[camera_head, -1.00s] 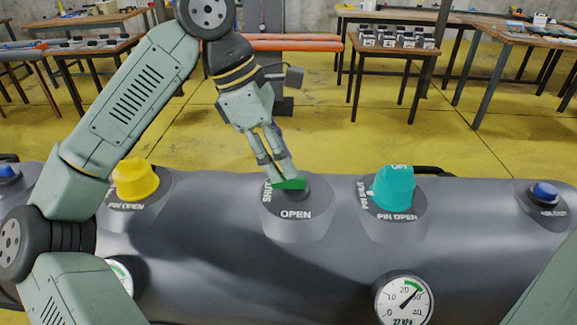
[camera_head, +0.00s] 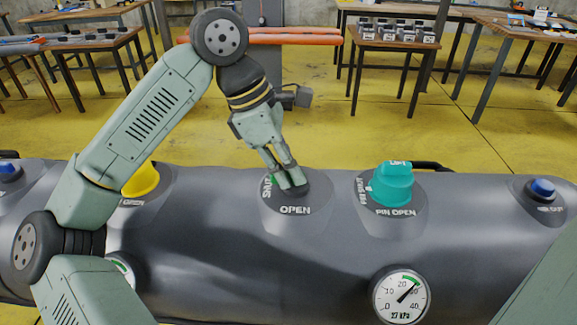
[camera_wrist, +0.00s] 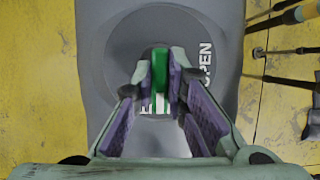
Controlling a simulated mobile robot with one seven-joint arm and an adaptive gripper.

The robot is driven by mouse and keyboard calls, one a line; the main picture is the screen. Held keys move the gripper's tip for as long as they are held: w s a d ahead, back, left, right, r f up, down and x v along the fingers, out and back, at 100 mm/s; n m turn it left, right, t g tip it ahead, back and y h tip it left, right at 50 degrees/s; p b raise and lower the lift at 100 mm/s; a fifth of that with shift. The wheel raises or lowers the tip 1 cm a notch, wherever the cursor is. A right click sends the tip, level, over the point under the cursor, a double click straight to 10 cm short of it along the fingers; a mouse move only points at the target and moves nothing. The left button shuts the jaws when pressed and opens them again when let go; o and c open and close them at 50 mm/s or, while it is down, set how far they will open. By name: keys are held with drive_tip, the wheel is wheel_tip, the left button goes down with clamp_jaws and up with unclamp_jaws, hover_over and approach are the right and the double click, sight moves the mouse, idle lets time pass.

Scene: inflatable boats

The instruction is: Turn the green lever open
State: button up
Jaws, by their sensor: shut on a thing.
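The green lever (camera_wrist: 159,70) sits on a round dark valve plate on the grey tube. In the wrist view it stands between the two fingers of my gripper (camera_wrist: 162,90), which are shut on it. In the head view my gripper (camera_head: 289,184) comes down onto the lever from the upper left and hides most of it. The valve plate (camera_head: 300,207) carries the word SHUT at its left and OPEN at its front.
A teal knob (camera_head: 391,185) stands on the tube to the right, and a yellow knob (camera_head: 141,178) to the left, partly behind my arm. A pressure gauge (camera_head: 401,297) and a blue button (camera_head: 543,188) are farther right. Tables (camera_head: 392,41) stand behind on the yellow floor.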

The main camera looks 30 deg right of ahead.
clamp_jaws()
